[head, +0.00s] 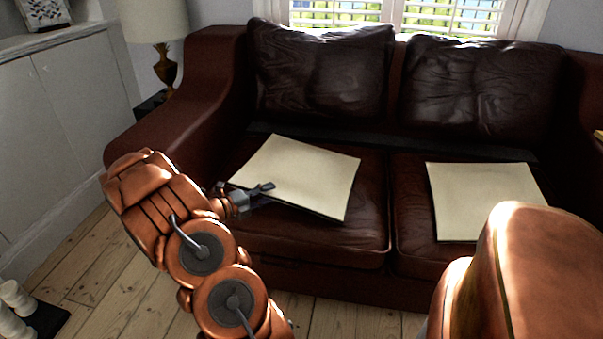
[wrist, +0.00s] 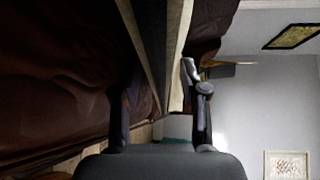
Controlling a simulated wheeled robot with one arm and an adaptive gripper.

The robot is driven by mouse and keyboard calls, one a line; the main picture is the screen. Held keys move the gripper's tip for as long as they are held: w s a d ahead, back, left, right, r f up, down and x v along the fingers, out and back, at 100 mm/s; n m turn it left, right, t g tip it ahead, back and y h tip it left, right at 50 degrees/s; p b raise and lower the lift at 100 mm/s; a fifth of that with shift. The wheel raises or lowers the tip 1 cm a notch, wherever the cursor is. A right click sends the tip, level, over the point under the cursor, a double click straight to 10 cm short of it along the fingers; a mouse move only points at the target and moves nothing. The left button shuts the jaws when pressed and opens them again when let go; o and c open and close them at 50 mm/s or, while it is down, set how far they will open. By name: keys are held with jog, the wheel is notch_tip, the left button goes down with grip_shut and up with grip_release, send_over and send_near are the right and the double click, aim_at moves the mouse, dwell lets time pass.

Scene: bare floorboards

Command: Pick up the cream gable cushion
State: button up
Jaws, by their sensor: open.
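Two flat, square cream cushions lie on the brown leather sofa. The left cushion (head: 300,175) is on the left seat, turned at an angle; the right cushion (head: 485,198) is on the right seat. They look alike, and I cannot tell which is the gable one. My gripper (head: 263,195) is open at the front-left edge of the left cushion, with one finger showing above its surface. In the wrist view, the edge of the cushion (wrist: 174,50) runs between the two parted fingers of my gripper (wrist: 160,90). Whether either finger touches it is unclear.
The sofa (head: 318,264) has two dark back cushions and a left armrest beside my arm. A lamp (head: 160,40) stands behind that armrest. White cabinets (head: 70,100) line the left wall. Bare floorboards (head: 90,255) show at lower left.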

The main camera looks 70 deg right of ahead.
grip_shut()
dwell(0.3)
jog(key=shift+r, duration=0.1)
dwell(0.4)
